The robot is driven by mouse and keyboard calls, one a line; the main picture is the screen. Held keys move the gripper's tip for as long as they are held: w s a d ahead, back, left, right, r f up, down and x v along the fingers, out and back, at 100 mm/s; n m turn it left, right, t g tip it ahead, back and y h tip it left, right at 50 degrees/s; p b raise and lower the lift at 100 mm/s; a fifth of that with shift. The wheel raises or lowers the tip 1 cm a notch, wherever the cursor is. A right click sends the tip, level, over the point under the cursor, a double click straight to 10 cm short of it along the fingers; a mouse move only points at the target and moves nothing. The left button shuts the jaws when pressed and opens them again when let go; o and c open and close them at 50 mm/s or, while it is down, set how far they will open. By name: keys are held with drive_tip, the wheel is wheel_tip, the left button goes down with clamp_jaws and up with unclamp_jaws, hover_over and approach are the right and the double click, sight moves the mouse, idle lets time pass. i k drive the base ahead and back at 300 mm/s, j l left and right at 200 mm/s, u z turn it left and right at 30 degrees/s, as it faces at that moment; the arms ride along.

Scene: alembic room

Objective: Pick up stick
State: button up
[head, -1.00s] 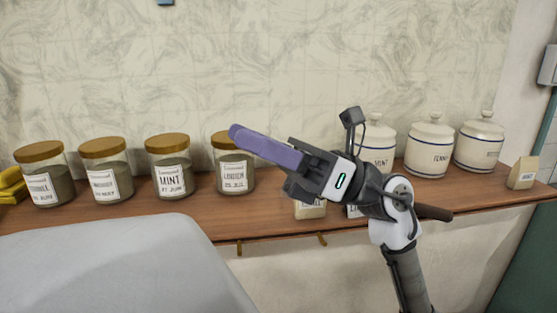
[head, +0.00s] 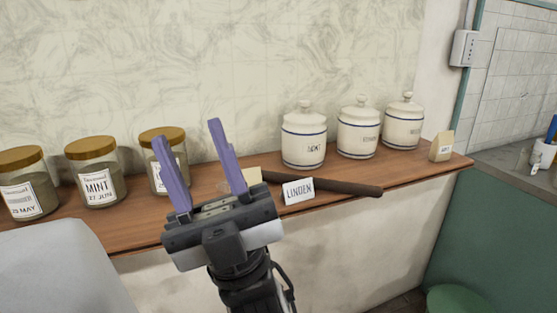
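A dark brown stick (head: 345,187) lies on the wooden shelf (head: 414,173), along its front part. A white card reading LINDEN (head: 299,191) stands in front of it and hides a piece of it. The stick's left end is near a small tan packet (head: 252,175), partly hidden. My gripper (head: 189,150) is open, its two purple fingers apart and pointing up and away over the shelf. It is left of the stick in the picture and holds nothing.
Glass jars with wooden lids, one labelled MINT (head: 95,178), stand on the left of the shelf. White lidded canisters (head: 304,138) stand behind the stick. A paper bag (head: 441,147) is at the right end. A pale rounded surface (head: 60,270) fills the lower left.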

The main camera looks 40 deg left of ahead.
sight(333, 186)
drive_tip(key=u, duration=0.9)
drive_tip(key=l+u, duration=0.1)
drive_tip(key=u, duration=0.3)
drive_tip(key=i+l+u, duration=0.1)
drive_tip(key=u, duration=0.3)
drive_tip(key=l+u, duration=0.2)
drive_tip(key=u, duration=0.2)
drive_tip(key=l+u, duration=0.4)
drive_tip(key=k+l+u, duration=0.1)
drive_tip(key=l+u, duration=0.35)
drive_tip(key=k+l+u, duration=0.2)
drive_tip(key=l, duration=0.2)
drive_tip(key=k+l+u, duration=0.2)
drive_tip(key=l, duration=0.25)
